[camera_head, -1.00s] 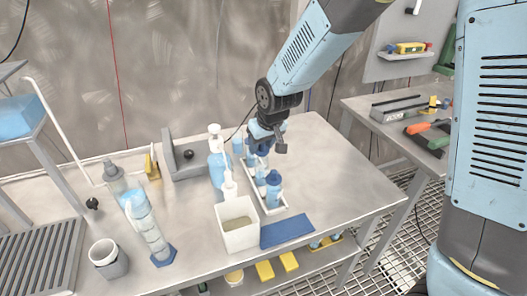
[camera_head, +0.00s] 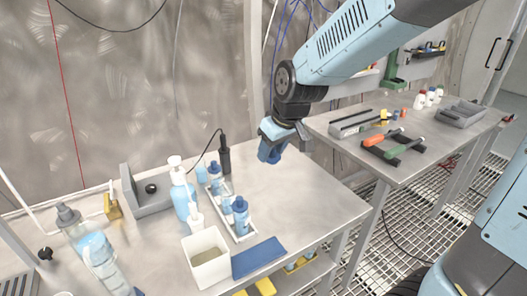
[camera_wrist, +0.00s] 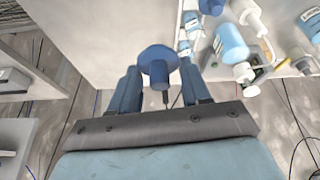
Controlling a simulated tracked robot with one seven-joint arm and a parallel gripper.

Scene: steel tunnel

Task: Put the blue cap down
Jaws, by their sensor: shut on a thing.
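The blue cap (camera_wrist: 158,62) is a round flanged piece between the two blue fingers of my gripper (camera_wrist: 160,80) in the wrist view. My gripper is shut on it. In the head view my gripper (camera_head: 272,152) is above the workbench, to the right of the white bottle tray (camera_head: 249,233), with bare steel top around it. The cap is hard to separate from the blue fingers there. The tray holds several pale blue bottles; the front bottle (camera_head: 241,217) has a blue cap of its own.
A white bin (camera_head: 208,262) and a blue mat (camera_head: 258,257) lie at the bench front. A pump bottle (camera_head: 181,196) and grey bracket (camera_head: 148,196) stand left of the tray. The bench top (camera_head: 305,205) right of the tray is clear. A second table (camera_head: 350,152) holds tools.

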